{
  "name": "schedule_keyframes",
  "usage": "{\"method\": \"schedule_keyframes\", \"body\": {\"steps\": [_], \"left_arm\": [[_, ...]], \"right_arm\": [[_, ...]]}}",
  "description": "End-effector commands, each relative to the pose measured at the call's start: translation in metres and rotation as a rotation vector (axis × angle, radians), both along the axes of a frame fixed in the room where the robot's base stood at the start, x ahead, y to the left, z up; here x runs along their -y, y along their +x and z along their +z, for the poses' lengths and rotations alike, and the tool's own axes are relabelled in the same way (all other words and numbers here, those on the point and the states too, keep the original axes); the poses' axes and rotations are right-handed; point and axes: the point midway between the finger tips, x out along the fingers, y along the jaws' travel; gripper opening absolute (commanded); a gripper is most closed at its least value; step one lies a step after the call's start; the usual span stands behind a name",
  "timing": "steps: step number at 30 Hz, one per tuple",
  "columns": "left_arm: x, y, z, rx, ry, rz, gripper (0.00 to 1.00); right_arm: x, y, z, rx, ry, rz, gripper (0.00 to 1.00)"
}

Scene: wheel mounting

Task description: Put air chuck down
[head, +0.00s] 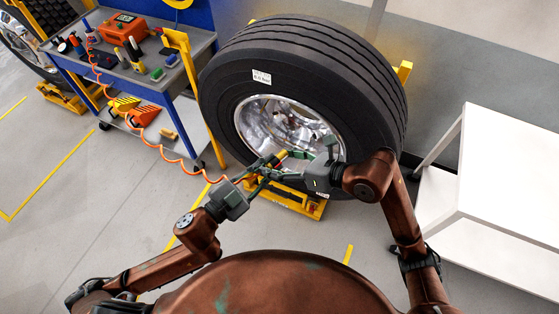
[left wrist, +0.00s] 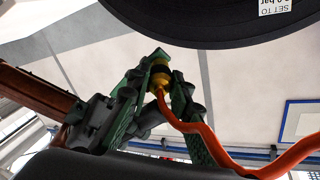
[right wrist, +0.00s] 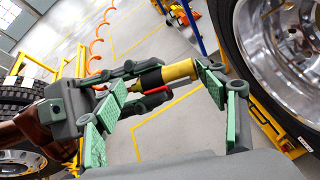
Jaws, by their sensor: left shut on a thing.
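The air chuck (head: 282,158) is a small yellow and black tool with an orange coiled hose, held in front of the wheel. My left gripper (head: 266,170) is shut on it. In the left wrist view the chuck (left wrist: 160,74) sits between the fingertips, with the hose hanging from it. In the right wrist view its yellow end (right wrist: 180,70), black body and a red part show. My right gripper (right wrist: 160,112) is open, its fingers apart, close to the chuck's yellow end. The fingers overlap in the head view, so contact there is hard to tell.
A large tyre (head: 300,60) with a silver rim stands on a yellow stand (head: 290,200) just behind the grippers. A blue tool cart (head: 205,50) with an orange case and small tools stands at the upper left. A white table (head: 510,180) is at the right.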

Motion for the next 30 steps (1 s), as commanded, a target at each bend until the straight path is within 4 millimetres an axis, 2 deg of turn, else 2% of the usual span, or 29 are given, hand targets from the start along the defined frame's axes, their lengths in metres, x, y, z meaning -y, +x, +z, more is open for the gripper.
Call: {"method": "schedule_keyframes", "body": {"steps": [1,11,14,17,18,26,30], "left_arm": [[0.0002,-0.0002,0.0007,0.001,-0.001,-0.001,0.00],[0.0005,-0.0006,0.0012,0.002,-0.001,-0.002,0.00],[0.0007,-0.0008,0.0014,0.003,-0.001,-0.003,0.00],[0.0011,-0.0012,0.0017,0.003,-0.002,-0.003,0.00],[0.0013,-0.0013,0.0020,0.003,-0.003,-0.005,0.20],[0.0010,-0.0011,0.0022,0.004,-0.002,-0.004,0.38],[0.0007,-0.0007,0.0014,0.002,-0.002,-0.003,0.40]], "right_arm": [[0.0004,0.0006,-0.0002,0.001,-0.001,-0.002,0.60],[0.0008,0.0012,-0.0005,0.000,-0.001,-0.004,0.38],[0.0008,0.0012,-0.0006,0.000,-0.001,-0.004,0.33],[0.0007,0.0014,-0.0007,0.000,-0.001,-0.004,0.33],[0.0007,0.0014,-0.0004,0.001,-0.001,-0.004,0.33],[0.0007,0.0010,-0.0010,-0.001,-0.002,-0.003,0.33],[0.0005,0.0008,-0.0005,0.000,-0.001,-0.003,0.33]]}}
